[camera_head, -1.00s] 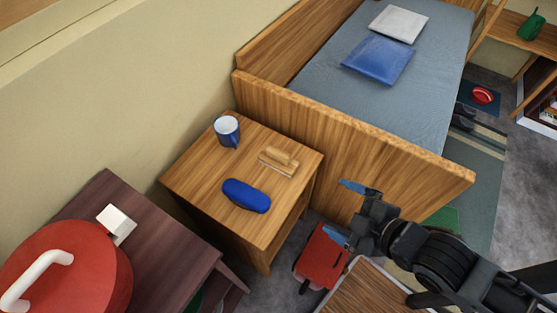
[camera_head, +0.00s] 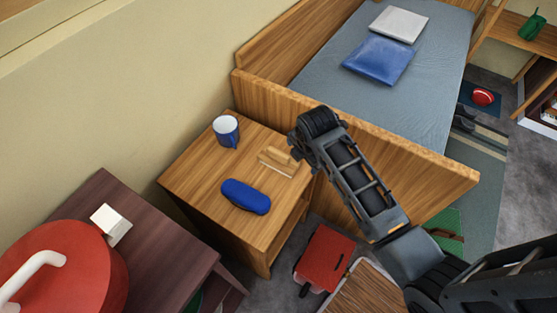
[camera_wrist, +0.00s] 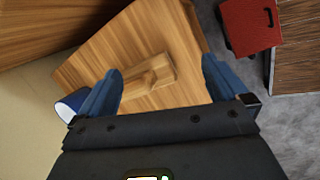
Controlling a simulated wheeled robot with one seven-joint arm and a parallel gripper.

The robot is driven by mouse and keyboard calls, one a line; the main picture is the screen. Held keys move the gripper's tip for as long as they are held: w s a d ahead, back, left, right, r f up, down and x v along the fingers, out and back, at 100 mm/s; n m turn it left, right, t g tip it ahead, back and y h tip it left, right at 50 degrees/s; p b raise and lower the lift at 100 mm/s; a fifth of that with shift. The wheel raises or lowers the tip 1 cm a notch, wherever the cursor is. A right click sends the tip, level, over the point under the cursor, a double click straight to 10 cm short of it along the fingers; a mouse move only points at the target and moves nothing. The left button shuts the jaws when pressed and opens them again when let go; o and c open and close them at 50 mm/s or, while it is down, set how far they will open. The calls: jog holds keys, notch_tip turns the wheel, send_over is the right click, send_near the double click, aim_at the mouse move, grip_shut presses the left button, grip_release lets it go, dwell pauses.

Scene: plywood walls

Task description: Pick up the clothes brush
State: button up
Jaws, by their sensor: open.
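The clothes brush (camera_head: 277,162) is a light wooden block with a raised handle, lying on the wooden nightstand (camera_head: 196,180) near its bed-side edge. In the wrist view the brush (camera_wrist: 146,79) lies between and beyond my two blue fingertips. My gripper (camera_wrist: 162,85) is open and empty, pointing down over the nightstand, apart from the brush. In the head view the end of my arm is beside the brush at its right, and the fingers are hidden behind the wrist.
A blue case (camera_head: 246,197) and a blue mug (camera_head: 226,131) share the nightstand top with the brush. The bed's footboard (camera_head: 370,150) rises close behind it. A red suitcase (camera_head: 325,258) is on the floor to the right. A dark table (camera_head: 165,245) stands at the lower left.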

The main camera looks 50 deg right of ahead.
aim_at(279, 151)
jog(key=w+r+n+g, duration=0.1)
jog(key=w, duration=0.1)
jog(key=w+r+n+y, duration=0.1)
jog(key=w, duration=0.1)
jog(key=w+a+r+n+g+y, duration=0.1)
jog(key=w, duration=0.1)
jog(key=shift+w+r+g, duration=0.3)
jog(key=shift+w+a+r+n+y+b, duration=0.2)
jog(key=shift+w+r+n+y+b, duration=0.1)
jog(key=shift+n, duration=0.2)
jog(key=shift+w+a+f, duration=0.1)
jog(key=shift+a+f, duration=0.05)
jog(key=shift+f, duration=1.1)
jog(key=shift+s+a+f, duration=0.1)
jog(key=shift+a+f, duration=0.1)
jog(key=shift+f, duration=1.1)
jog(key=shift+w+a+f, duration=0.1)
jog(key=shift+a+f, duration=0.05)
jog(key=shift+f, duration=1.1)
jog(key=shift+c, duration=0.2)
jog(key=c, duration=0.9)
